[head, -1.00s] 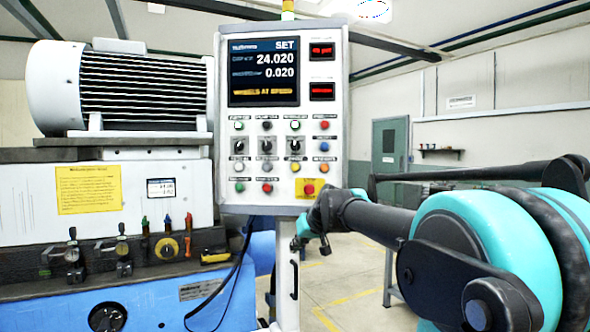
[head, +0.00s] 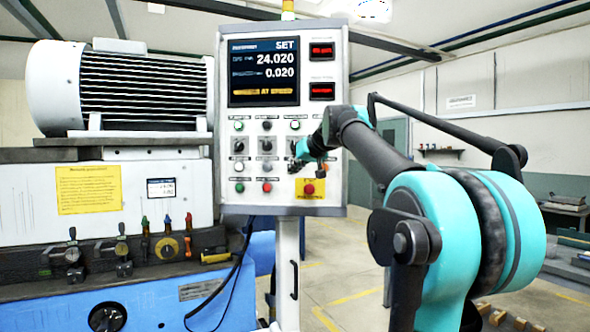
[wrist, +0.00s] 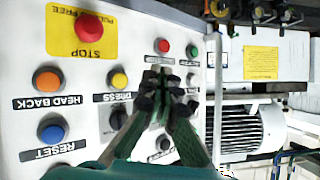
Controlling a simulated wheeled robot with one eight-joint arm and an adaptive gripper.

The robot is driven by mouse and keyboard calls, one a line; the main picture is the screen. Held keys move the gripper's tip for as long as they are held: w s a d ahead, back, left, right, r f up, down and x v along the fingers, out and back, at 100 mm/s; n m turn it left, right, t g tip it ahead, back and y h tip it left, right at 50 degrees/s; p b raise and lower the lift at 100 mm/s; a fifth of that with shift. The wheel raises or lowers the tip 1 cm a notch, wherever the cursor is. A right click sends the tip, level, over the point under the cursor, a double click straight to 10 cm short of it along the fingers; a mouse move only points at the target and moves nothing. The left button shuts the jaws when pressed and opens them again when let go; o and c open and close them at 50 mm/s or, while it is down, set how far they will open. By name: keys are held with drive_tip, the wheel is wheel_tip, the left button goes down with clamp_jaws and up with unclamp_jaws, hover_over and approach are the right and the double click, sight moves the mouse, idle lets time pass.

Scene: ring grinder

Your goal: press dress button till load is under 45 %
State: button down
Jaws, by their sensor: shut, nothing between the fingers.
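The yellow DRESS button (wrist: 119,79) sits on the panel in the wrist view, which shows the panel upside down. My gripper (wrist: 163,88) is shut and empty, its fingertips to the right of that button there. I cannot tell whether the tips touch the panel. In the head view my gripper (head: 298,160) is in front of the lower button rows and hides the DRESS button. The control panel (head: 226,130) has a screen (head: 264,72) reading SET, 24.020 and 0.020. Two red readouts, upper (head: 321,50) and lower (head: 321,90), are lit but too blurred to read surely.
The red STOP button (wrist: 88,27) on its yellow plate, orange HEAD BACK (wrist: 47,80) and blue RESET (wrist: 52,130) are near. A black selector knob (wrist: 118,119) lies close to the fingers. The grinder's motor (head: 125,88) stands left of the panel.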

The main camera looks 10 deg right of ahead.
drive_tip(key=w+d, duration=0.2)
drive_tip(key=w, duration=0.6)
drive_tip(key=shift+w+d, duration=0.15)
drive_tip(key=shift+w, duration=0.1)
drive_tip(key=shift+w, duration=0.15)
idle(1.4)
drive_tip(key=shift+w+d, duration=0.1)
drive_tip(key=shift+w, duration=0.15)
drive_tip(key=shift+w+d, duration=0.15)
drive_tip(key=shift+w, duration=0.4)
idle(0.9)
drive_tip(key=shift+s, duration=0.15)
drive_tip(key=shift+s+a, duration=0.25)
drive_tip(key=shift+s, duration=0.55)
